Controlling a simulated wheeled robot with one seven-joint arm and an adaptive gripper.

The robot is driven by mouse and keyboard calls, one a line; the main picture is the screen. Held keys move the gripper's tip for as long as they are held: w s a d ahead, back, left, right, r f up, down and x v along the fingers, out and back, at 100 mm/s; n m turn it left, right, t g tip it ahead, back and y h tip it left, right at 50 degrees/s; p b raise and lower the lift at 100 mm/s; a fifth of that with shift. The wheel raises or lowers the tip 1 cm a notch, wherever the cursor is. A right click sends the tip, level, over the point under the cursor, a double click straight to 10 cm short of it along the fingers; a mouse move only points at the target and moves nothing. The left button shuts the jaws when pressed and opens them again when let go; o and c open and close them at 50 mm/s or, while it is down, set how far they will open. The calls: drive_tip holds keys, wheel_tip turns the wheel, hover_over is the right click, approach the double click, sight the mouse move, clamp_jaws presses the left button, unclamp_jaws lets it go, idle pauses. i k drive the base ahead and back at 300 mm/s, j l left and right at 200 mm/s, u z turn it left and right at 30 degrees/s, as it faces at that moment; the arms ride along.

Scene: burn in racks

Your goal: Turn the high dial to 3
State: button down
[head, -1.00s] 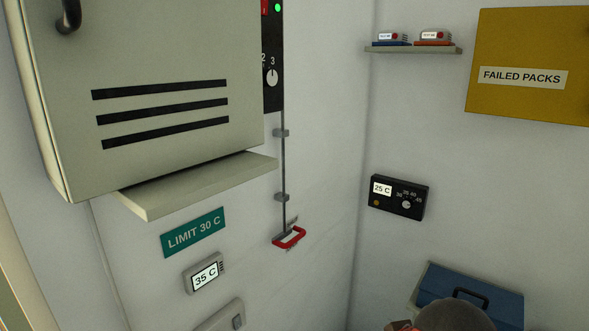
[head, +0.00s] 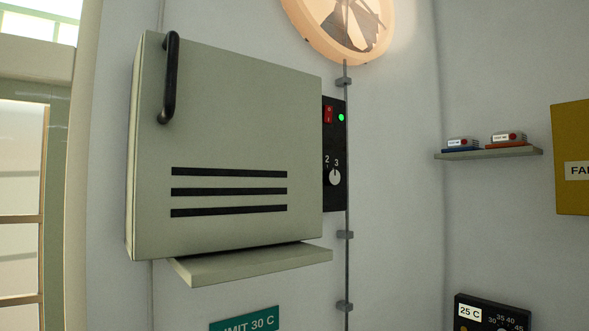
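A white round dial (head: 335,177) sits low on a narrow black panel (head: 336,200) at the right side of a grey-green cabinet in the head view. The figures 2 and 3 show above it, with a smaller mark under the 2. The dial's pointer line looks roughly upright, near the 3. The panel's left part is hidden behind the cabinet door. A second, lower black panel (head: 490,312) at bottom right reads 25 C and is cut off by the frame edge. My gripper is not in view.
The cabinet door (head: 225,130) with its black handle (head: 170,78) stands out left of the dial. A ledge (head: 250,265) juts below it. A thin grey rod (head: 347,270) runs down just right of the panel. A shelf (head: 490,154) holds two small packs.

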sight(330, 178)
drive_tip(key=l+u, duration=0.85)
drive_tip(key=i+j, duration=0.05)
